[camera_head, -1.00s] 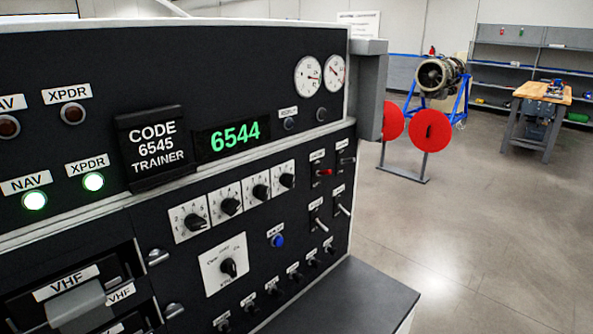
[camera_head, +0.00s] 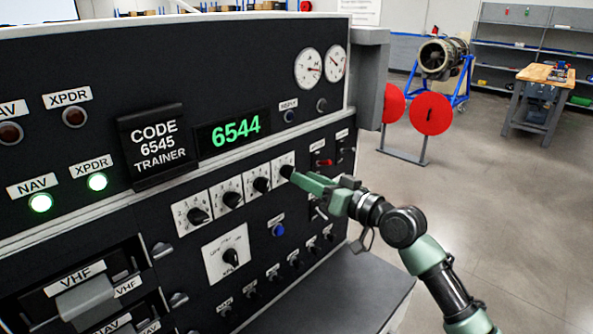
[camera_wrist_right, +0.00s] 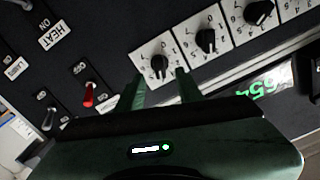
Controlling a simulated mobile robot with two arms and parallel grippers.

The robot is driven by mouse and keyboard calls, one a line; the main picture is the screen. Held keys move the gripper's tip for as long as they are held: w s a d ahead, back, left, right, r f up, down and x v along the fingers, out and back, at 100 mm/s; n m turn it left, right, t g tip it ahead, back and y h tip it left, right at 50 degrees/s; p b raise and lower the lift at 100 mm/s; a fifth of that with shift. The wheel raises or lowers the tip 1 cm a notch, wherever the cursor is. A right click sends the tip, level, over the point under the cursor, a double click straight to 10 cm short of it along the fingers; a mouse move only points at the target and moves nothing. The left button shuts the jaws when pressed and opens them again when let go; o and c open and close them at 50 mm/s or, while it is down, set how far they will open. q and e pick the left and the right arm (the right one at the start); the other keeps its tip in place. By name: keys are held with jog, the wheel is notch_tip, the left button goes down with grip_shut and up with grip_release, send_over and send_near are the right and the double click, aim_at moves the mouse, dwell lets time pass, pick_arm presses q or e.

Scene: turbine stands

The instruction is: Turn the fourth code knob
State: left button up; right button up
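The fourth code knob (camera_wrist_right: 158,65) is a black knob on a white dial plate, the rightmost of the row in the head view. My right gripper (camera_head: 293,177) is at this knob and partly covers it. In the right wrist view the two green fingers of my right gripper (camera_wrist_right: 158,79) are apart, with the knob between or just ahead of their tips; I see no clear contact. The green display (camera_head: 236,132) reads 6544. The placard (camera_head: 157,145) reads CODE 6545 TRAINER. My left gripper is out of view.
The other code knobs (camera_head: 230,198) sit to the left in the same row. A red-tipped switch (camera_head: 323,163) is close right of the gripper, and a blue button (camera_head: 278,229) lies below. A dark ledge (camera_head: 350,285) juts out at the bottom right of the panel.

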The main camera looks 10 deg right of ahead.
aim_at(289, 172)
jog(key=p+x, duration=0.1)
jog(key=x, duration=0.2)
jog(key=shift+w+a, duration=0.25)
jog(key=shift+w, duration=0.1)
grip_shut()
jog(key=shift+m, duration=0.3)
jog(key=shift+f+m+p, duration=0.1)
jog(key=shift+m+p, duration=1.45)
jog(key=shift+m, duration=1.95)
